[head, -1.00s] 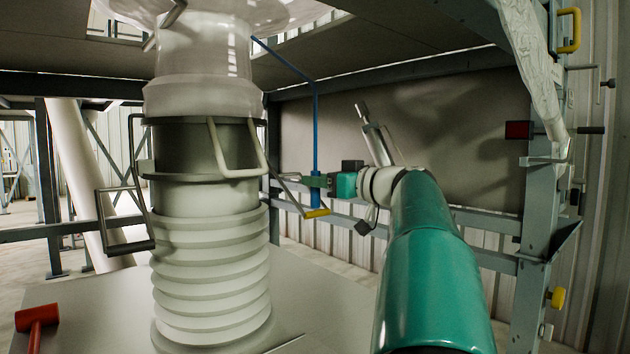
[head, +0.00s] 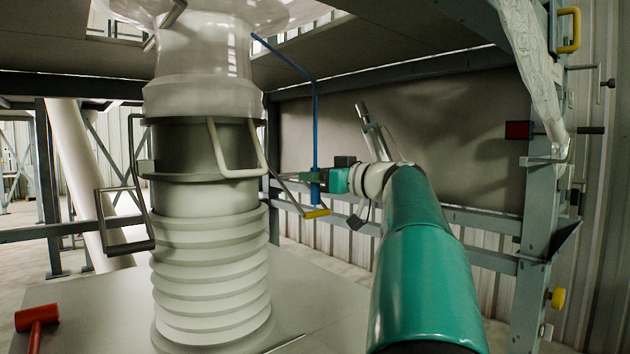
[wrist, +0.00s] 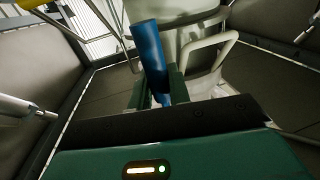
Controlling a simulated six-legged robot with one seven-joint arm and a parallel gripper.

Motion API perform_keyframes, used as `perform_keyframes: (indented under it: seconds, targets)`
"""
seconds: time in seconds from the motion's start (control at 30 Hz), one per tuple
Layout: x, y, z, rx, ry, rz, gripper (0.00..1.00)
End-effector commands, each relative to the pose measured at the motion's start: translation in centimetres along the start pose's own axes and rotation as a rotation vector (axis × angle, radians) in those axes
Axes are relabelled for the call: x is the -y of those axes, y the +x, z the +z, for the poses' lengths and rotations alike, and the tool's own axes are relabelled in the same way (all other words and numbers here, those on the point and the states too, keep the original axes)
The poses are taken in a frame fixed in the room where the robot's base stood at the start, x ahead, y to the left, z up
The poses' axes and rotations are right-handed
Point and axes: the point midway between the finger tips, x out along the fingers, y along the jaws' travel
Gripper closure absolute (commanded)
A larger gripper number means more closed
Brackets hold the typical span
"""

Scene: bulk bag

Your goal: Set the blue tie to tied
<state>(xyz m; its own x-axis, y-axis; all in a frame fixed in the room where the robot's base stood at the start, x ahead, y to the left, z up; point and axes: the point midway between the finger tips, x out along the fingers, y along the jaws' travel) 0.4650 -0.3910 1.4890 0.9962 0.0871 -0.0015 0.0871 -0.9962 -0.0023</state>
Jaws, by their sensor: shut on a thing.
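The blue tie (head: 316,115) is a thin blue rod or cord. It runs from near the bag neck (head: 205,60) out to the right, then bends and hangs straight down to a thicker blue end. My gripper (head: 313,180) is shut on that thicker lower end, to the right of the spout. In the wrist view the blue end of the tie (wrist: 148,48) stands between my gripper's two green fingers (wrist: 160,88). The fingertips' exact contact is partly hidden by the blue end.
A ribbed pale spout (head: 210,265) with a metal clamp ring and bent handles stands left of my gripper. A yellow-tipped lever (head: 316,213) sits just below it. A red mallet (head: 36,320) lies at lower left. A steel frame post (head: 537,200) stands at right.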

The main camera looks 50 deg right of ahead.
Motion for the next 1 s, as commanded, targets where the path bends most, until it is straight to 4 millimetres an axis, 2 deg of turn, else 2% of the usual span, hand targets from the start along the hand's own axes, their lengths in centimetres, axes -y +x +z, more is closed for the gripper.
perform_keyframes:
  seconds: [0.3, 0.5, 0.67, 0.97, 1.0]
  targets:
    - [0.0, 0.0, -6.1, -0.004, -0.007, 0.002, 1.0]
    - [-0.1, -0.1, -8.8, -0.003, -0.005, 0.003, 1.0]
    - [0.0, -0.1, -9.7, -0.002, -0.004, 0.004, 1.0]
    - [0.1, -0.2, -10.0, -0.008, -0.005, 0.007, 1.0]
    - [0.1, -0.2, -10.0, -0.008, -0.006, 0.007, 0.76]
